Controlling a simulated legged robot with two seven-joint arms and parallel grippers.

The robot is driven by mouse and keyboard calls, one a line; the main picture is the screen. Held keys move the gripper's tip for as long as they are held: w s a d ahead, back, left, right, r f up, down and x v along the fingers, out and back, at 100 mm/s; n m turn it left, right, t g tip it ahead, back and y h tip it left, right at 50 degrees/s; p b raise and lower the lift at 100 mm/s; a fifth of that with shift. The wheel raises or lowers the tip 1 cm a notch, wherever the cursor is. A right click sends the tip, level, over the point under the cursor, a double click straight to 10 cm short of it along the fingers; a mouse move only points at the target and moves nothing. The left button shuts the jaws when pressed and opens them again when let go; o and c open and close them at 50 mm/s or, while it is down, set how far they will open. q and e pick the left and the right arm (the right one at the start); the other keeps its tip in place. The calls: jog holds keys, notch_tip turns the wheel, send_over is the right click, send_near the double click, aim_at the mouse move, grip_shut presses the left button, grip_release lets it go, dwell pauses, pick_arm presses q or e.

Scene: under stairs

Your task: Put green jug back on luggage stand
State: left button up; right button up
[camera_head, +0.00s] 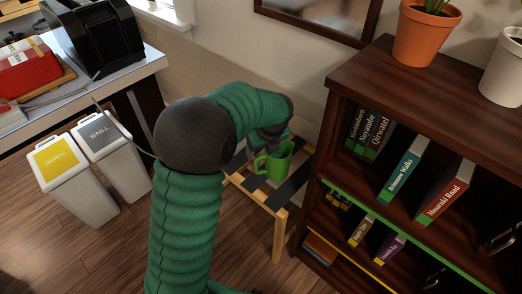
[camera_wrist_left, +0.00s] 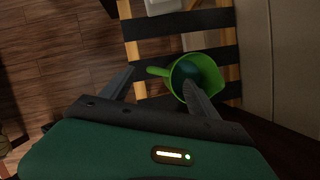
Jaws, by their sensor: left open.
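The green jug (camera_head: 279,163) stands on the dark straps of the wooden luggage stand (camera_head: 279,225), between the wall and the bookcase. My left arm reaches over from the left, and its gripper (camera_head: 268,140) is at the jug. In the left wrist view, the jug (camera_wrist_left: 208,68) shows its open mouth and its handle points left. The left gripper's two fingers (camera_wrist_left: 158,88) are spread apart. One fingertip overlaps the jug's mouth and the other is left of the handle. I cannot tell whether they touch it. My right gripper is not in view.
A dark bookcase (camera_head: 358,82) with books and plant pots (camera_head: 426,32) stands close right of the stand. Two bins (camera_head: 112,150) are on the floor at left, below a counter with a toaster (camera_head: 95,45). The wall is close behind the stand.

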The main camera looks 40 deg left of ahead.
pick_arm(q)
jog(key=w+p+v, duration=0.1)
jog(key=p+v, duration=0.1)
jog(key=v, duration=0.3)
jog(key=s+d+f+n+h, duration=0.1)
jog(key=s+d+f+n, duration=0.2)
jog(key=s+d+n, duration=0.5)
jog(key=s+d+f+n+h, duration=0.2)
jog(key=s+d+f+n, duration=0.2)
jog(key=s+d+n, duration=0.4)
jog(key=n, duration=0.7)
jog(key=shift+s+f+h+b, duration=0.2)
jog(key=shift+s+h+b, duration=0.05)
jog(key=shift+h+b, duration=0.05)
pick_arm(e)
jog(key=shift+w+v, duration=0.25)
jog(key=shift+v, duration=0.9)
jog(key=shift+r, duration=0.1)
